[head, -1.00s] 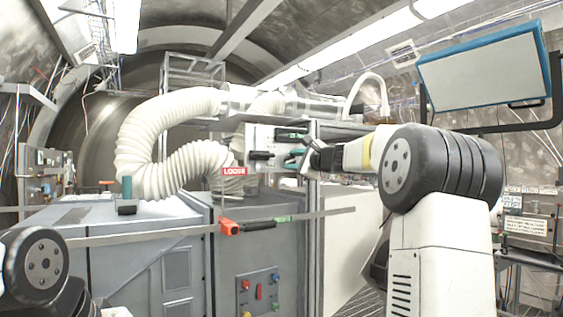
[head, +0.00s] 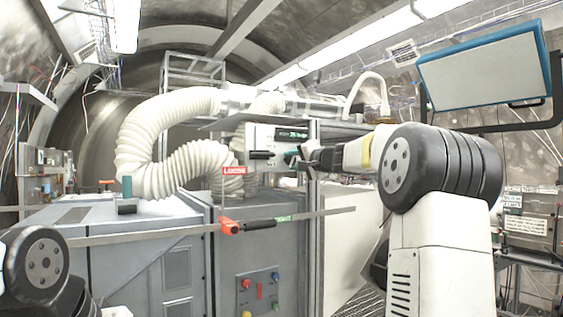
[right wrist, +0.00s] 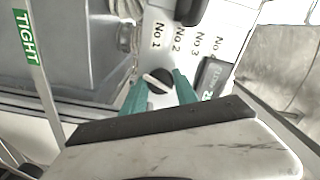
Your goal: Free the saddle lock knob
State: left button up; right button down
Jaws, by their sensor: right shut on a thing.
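A round black knob with a pale bar across it (right wrist: 158,80) shows in the right wrist view, beside the labels No. 1 to No. 4. The teal fingers of my right gripper (right wrist: 160,92) are shut on it from both sides. In the head view my right gripper (head: 298,158) reaches the front of a white instrument box (head: 262,136), and the fingers hide the knob. An orange clamp with a black handle (head: 230,227) sits on the long rail, below a red LOOSE sign (head: 234,171). I cannot tell which part is the saddle lock. My left gripper is out of view.
A green TIGHT sign (right wrist: 27,35) shows in the right wrist view. The white box carries a small display (head: 292,134) and a black block (head: 260,155). A long metal rail (head: 150,234) crosses before the grey cabinets. A ribbed white hose (head: 135,140) loops behind.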

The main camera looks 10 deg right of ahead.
jog(key=shift+f+n, duration=0.15)
jog(key=shift+n, duration=0.65)
jog(key=c, duration=0.9)
grip_release()
jog(key=shift+c, duration=0.2)
jog(key=v, duration=0.7)
jog(key=shift+s+d, duration=0.15)
jog(key=shift+s, duration=0.2)
